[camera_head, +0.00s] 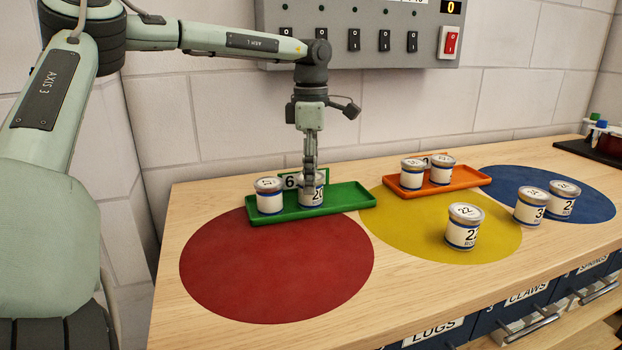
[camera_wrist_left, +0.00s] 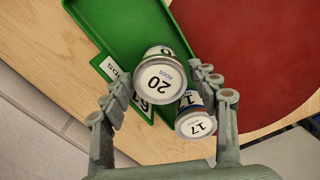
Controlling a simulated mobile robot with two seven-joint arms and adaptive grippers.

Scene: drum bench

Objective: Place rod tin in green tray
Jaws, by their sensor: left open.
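The green tray (camera_head: 343,198) lies at the back of the bench, behind the red circle; it also shows in the wrist view (camera_wrist_left: 120,22). Two white-labelled tins with blue bands stand in it: tin 17 (camera_head: 270,198) on the left and tin 20 (camera_head: 316,194) to its right. My left gripper (camera_head: 310,174) points down over tin 20. In the wrist view its open fingers (camera_wrist_left: 160,88) are on either side of tin 20 (camera_wrist_left: 160,82), whose label reads RODS. Tin 17 (camera_wrist_left: 195,122) is close beside the right finger. My right gripper is not in view.
An orange tray (camera_head: 462,178) holds two tins. Tin 22 (camera_head: 462,232) stands on the yellow circle (camera_head: 420,228); two more tins (camera_head: 531,208) stand right of it, near or on the blue circle (camera_head: 595,207). The red circle (camera_head: 277,265) is clear. A grey switch panel (camera_head: 290,15) hangs behind.

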